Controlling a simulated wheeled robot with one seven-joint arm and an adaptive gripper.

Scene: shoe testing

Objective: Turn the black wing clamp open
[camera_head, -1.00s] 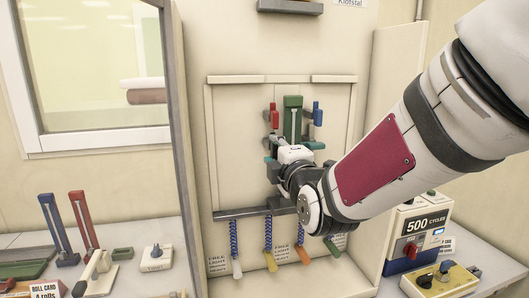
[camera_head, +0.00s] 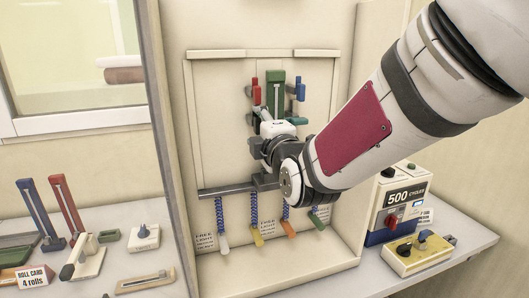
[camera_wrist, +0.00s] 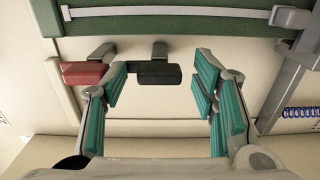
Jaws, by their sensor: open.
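The black wing clamp (camera_wrist: 158,73) shows in the wrist view as a dark block on a short stem, beside a red clamp (camera_wrist: 84,73). My gripper (camera_wrist: 160,73) has teal finger pads spread wide, with the black clamp between the fingertips and nearer the left one. The fingers are open and hold nothing. Whether the left finger touches the black clamp I cannot tell. In the head view my gripper (camera_head: 277,127) is in front of the cabinet's back panel, just below a green upright (camera_head: 275,92). The black clamp is hard to make out there.
A blue clamp (camera_head: 300,88) is right of the green upright. A counter box marked 500 (camera_head: 397,205) stands right. The cabinet's left wall (camera_head: 165,140) borders the space.

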